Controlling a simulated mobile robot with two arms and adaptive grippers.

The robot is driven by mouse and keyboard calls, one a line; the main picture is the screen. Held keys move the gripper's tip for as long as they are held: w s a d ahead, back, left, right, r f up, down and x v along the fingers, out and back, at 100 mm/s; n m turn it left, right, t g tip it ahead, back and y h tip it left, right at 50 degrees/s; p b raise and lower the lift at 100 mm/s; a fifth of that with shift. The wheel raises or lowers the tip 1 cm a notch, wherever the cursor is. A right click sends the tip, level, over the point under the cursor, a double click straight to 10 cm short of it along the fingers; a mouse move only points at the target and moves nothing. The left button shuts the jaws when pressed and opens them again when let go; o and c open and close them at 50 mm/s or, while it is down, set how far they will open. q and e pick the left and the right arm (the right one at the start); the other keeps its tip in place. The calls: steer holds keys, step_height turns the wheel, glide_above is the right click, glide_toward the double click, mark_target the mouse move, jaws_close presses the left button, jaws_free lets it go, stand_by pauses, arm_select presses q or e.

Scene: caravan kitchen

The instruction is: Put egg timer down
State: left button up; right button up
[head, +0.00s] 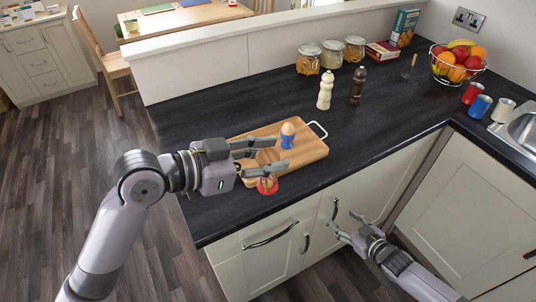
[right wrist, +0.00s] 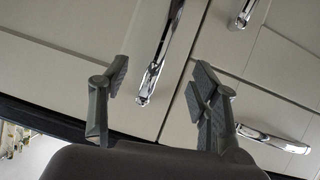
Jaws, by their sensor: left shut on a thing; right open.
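The egg timer (head: 267,186) shows in the head view as a round wooden top and a reddish base, with its middle hidden by a finger. My left gripper (head: 272,156) is shut on it and holds it roughly upright at the front edge of the wooden board. I cannot tell whether its base touches anything. My right gripper (head: 346,224) is open and empty in front of the cupboard doors, below the worktop. Its two spread fingers also show in the right wrist view (right wrist: 155,100).
The wooden board (head: 308,150) lies on the dark worktop (head: 210,112) and bears an egg in a blue cup (head: 287,141). Pale and dark mills (head: 325,91), jars (head: 331,54), a fruit basket (head: 458,75) and cans (head: 480,106) stand further back. Worktop right of the board is clear.

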steer(key=s+d+f+m+g+h, duration=0.3)
steer(key=s+f+g+h, duration=0.15)
steer(key=s+f, duration=1.55)
steer(key=s+a+f+g, duration=0.2)
steer(key=s+f, duration=0.1)
steer(key=s, duration=0.5)
steer(key=s+a+f+g, duration=0.2)
steer(key=s+f, duration=0.2)
steer(key=s, duration=0.4)
steer(key=s+a+f+g, duration=0.2)
steer(key=s+f, duration=0.1)
steer(key=s, duration=0.5)
steer(key=shift+s+f+m, duration=0.15)
steer(key=shift+f+m, duration=0.05)
steer(key=shift+m, duration=0.2)
